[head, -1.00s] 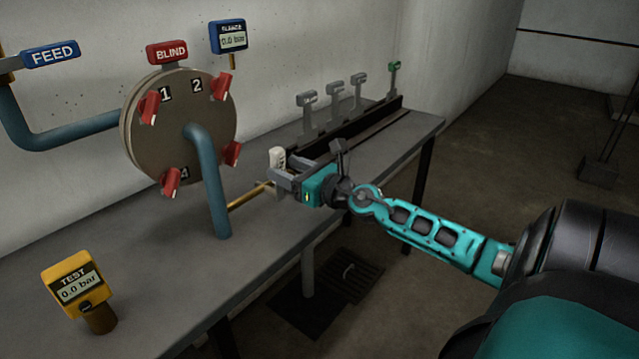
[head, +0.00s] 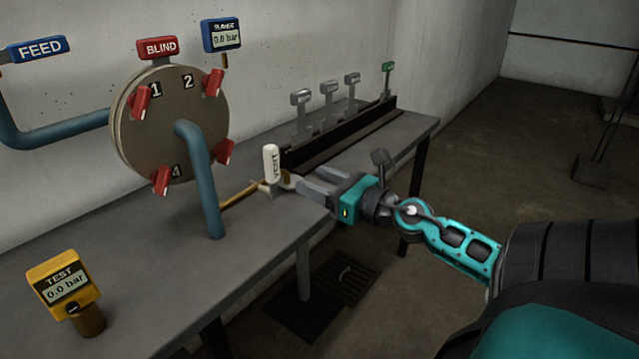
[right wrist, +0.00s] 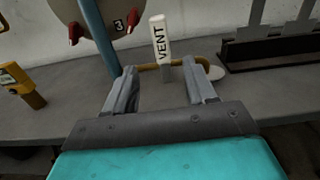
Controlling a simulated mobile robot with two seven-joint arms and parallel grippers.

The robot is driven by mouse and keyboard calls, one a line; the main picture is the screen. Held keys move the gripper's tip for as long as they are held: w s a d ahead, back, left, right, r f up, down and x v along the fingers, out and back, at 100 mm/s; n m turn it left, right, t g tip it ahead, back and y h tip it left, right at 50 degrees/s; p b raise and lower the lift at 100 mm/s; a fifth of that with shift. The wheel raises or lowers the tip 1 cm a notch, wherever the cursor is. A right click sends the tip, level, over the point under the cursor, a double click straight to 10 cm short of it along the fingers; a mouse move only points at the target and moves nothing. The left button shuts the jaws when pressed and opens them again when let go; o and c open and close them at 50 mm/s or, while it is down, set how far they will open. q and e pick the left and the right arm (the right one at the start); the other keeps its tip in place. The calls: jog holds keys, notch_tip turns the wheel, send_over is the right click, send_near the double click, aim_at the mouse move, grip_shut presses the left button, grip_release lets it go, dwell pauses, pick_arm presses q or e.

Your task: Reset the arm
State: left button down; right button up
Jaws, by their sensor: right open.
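My right gripper (head: 306,188) is open and empty, in the air over the bench, just right of the white VENT handle (head: 271,164). In the right wrist view, the open fingers (right wrist: 162,88) point toward the upright VENT handle (right wrist: 160,42), which shows between and beyond the tips, apart from them. The handle stands on a brass pipe (head: 240,196) that comes from the blue pipe. My right arm (head: 450,235) reaches in from the right. My left gripper is not in view.
The bench (head: 150,285) carries a yellow TEST gauge (head: 64,285) and a rack (head: 340,135) with several tagged levers. A round plate (head: 185,130) with red clamps, under a BLIND sign (head: 158,47), stands left. Open floor (head: 480,150) lies right of the bench.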

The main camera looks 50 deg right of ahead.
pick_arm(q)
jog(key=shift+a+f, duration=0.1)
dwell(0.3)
pick_arm(e)
jog(key=s+a+f+m+g+h+p, duration=0.1)
jog(key=s+a+f+m+g+p, duration=0.15)
jog(key=a+f+m, duration=0.6)
jog(key=s+a+f+m+g+h+p, duration=0.1)
jog(key=s+a+f+m+p, duration=0.3)
jog(key=m, duration=0.9)
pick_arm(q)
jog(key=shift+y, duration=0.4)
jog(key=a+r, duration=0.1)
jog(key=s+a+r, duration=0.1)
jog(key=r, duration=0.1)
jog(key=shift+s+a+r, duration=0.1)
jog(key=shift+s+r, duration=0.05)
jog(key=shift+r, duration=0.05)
pick_arm(e)
jog(key=s+a+f+m+g+y, duration=0.1)
jog(key=s+a+f+m+g, duration=0.1)
jog(key=a+m, duration=0.4)
jog(key=s+a+f+m+g+y, duration=0.1)
jog(key=s+a+f+m+y, duration=0.1)
jog(key=a+f+m, duration=0.4)
jog(key=shift+s+a+f+m+g, duration=0.2)
jog(key=shift+s+a+m+g, duration=0.25)
jog(key=shift+s+a, duration=0.65)
jog(key=shift+w+a, duration=0.1)
jog(key=shift+w, duration=0.15)
